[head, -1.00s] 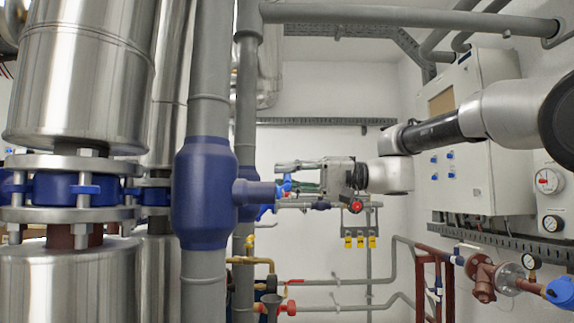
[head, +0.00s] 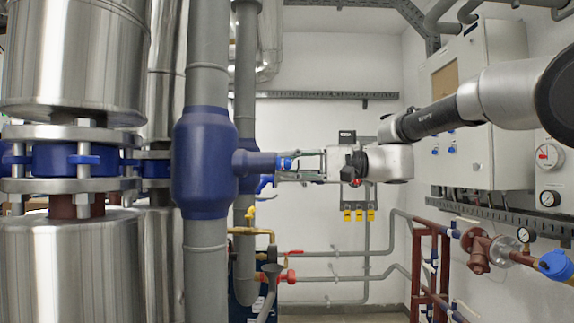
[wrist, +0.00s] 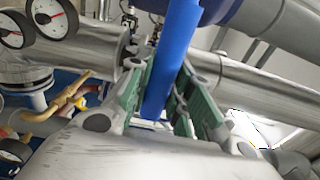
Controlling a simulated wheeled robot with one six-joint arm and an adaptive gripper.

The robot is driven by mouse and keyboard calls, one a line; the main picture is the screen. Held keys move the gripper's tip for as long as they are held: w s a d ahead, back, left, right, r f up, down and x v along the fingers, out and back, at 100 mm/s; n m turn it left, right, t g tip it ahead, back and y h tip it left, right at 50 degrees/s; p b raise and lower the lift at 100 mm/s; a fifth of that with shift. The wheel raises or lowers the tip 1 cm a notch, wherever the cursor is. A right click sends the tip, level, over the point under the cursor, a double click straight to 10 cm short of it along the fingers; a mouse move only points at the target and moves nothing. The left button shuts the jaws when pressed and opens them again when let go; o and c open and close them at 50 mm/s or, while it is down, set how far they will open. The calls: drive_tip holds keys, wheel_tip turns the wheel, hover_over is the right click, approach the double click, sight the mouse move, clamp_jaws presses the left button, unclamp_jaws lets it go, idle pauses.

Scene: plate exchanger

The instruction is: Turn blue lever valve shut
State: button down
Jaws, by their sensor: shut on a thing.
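The blue lever (wrist: 172,60) is a long flat bar in the wrist view. It runs down from the top edge between the green-padded fingers of my gripper (wrist: 163,85). My gripper is shut on it. In the head view, my gripper (head: 284,164) points left, with its fingertips at a small blue part beside the dark blue pipe fitting (head: 205,162). The fingers and the fitting hide much of the lever there, so its angle to the pipe is hard to tell.
A grey vertical pipe (head: 207,40) stands left of my gripper, with steel cylinders (head: 75,60) further left. Lower pipes with red handles (head: 288,277) run below. Yellow-capped parts (head: 359,215) are on the back wall. A control cabinet (head: 480,110) stands at right.

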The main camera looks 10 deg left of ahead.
drive_tip(key=shift+f, duration=0.2)
drive_tip(key=c, duration=1.3)
unclamp_jaws()
drive_tip(key=shift+r, duration=0.1)
drive_tip(key=shift+o, duration=0.2)
drive_tip(key=v, duration=1.2)
drive_tip(key=shift+w, duration=0.1)
